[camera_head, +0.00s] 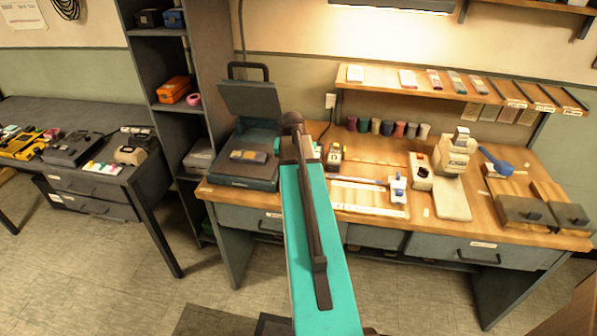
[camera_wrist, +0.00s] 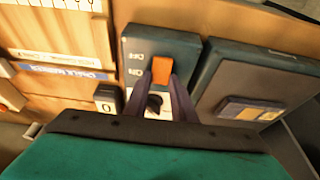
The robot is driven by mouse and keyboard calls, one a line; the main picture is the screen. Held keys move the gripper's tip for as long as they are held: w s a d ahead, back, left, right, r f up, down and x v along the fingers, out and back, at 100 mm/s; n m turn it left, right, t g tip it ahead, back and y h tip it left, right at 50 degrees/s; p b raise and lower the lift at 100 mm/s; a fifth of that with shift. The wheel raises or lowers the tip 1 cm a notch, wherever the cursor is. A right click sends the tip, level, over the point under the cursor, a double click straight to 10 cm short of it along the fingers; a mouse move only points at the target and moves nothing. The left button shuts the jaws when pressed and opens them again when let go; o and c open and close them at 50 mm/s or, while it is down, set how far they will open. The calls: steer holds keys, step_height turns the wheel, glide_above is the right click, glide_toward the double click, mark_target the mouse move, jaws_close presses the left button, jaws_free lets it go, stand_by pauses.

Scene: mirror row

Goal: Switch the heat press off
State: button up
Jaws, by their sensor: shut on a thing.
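The heat press (camera_head: 240,180) stands at the left end of the wooden bench with its lid raised and a small patch lying on its lower plate. In the wrist view its dark plate (camera_wrist: 245,75) is at the right. Beside it is a dark switch box (camera_wrist: 132,42) with an orange switch (camera_wrist: 162,67), OFF and ON labels and a black knob. My gripper (camera_wrist: 163,84) has its two dark fingers shut on the orange switch, which sits alongside the labels; its exact position is unclear. In the head view my teal arm hides the switch box.
A small device (camera_head: 335,158) and a white-and-blue tool (camera_head: 398,188) lie on the bench to the right of my arm. A cream machine (camera_head: 455,155) stands farther right. Spools line the back under a shelf (camera_head: 450,90). A dark shelving unit (camera_head: 165,60) stands left of the bench.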

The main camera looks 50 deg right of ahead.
steer(key=shift+w+a, duration=0.1)
steer(key=shift+w, duration=0.05)
steer(key=o, duration=1.1)
steer(key=shift+c, duration=0.2)
steer(key=shift+s+a+r, duration=0.15)
steer(key=shift+s+r, duration=0.1)
steer(key=shift+r, duration=0.35)
steer(key=b+v, duration=0.2)
steer(key=v, duration=1)
steer(key=shift+a+r, duration=0.15)
steer(key=shift+r, duration=0.05)
steer(key=shift+w+a, duration=0.1)
